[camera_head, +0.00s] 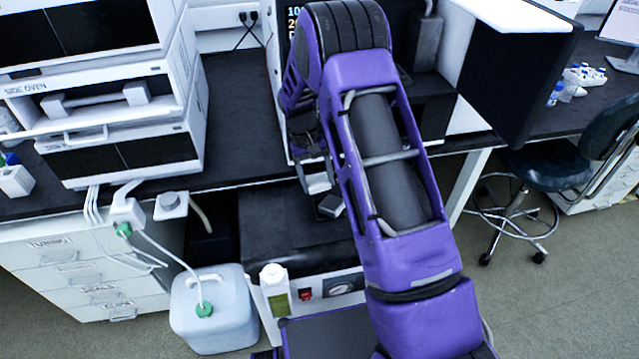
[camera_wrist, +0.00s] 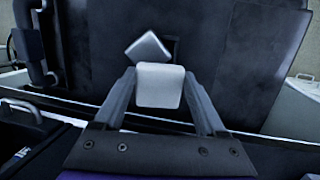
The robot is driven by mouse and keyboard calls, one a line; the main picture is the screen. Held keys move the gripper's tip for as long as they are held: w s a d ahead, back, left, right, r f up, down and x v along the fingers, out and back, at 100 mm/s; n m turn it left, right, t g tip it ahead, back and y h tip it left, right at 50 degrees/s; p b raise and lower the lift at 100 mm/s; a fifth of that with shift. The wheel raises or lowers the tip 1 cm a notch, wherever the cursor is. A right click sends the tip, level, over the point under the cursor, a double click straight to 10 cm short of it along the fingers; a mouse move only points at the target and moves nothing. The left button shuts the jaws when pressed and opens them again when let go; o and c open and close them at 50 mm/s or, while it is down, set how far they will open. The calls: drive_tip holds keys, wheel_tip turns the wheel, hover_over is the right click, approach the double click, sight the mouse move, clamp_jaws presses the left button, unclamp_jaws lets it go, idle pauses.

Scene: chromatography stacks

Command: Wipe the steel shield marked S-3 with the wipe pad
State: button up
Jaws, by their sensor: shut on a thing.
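My gripper (camera_wrist: 160,82) is shut on a small pale block, which looks like the wipe pad (camera_wrist: 160,88), held between its two fingertips in the wrist view. A second small pale block (camera_wrist: 147,47) lies tilted just beyond it, over a dark flat surface (camera_wrist: 240,60). In the head view my gripper hangs behind my purple arm, with a pale grey block (camera_head: 318,183) at its end and a darker small block (camera_head: 330,205) just below. Both are above the black top of a low unit (camera_head: 285,235). No S-3 mark is readable, so I cannot tell which surface is the shield.
The low unit's front has a gauge (camera_head: 340,289) and a red switch (camera_head: 305,294). A white bottle (camera_head: 274,287) stands at its left front, near a tubed jug (camera_head: 212,312). The dark bench edge (camera_head: 235,183) runs above. A stool (camera_head: 545,165) stands right.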

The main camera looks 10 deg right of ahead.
drive_tip(key=shift+w+a+r, duration=0.1)
drive_tip(key=shift+r, duration=0.45)
drive_tip(key=shift+p+v, duration=0.95)
drive_tip(key=shift+v, duration=0.6)
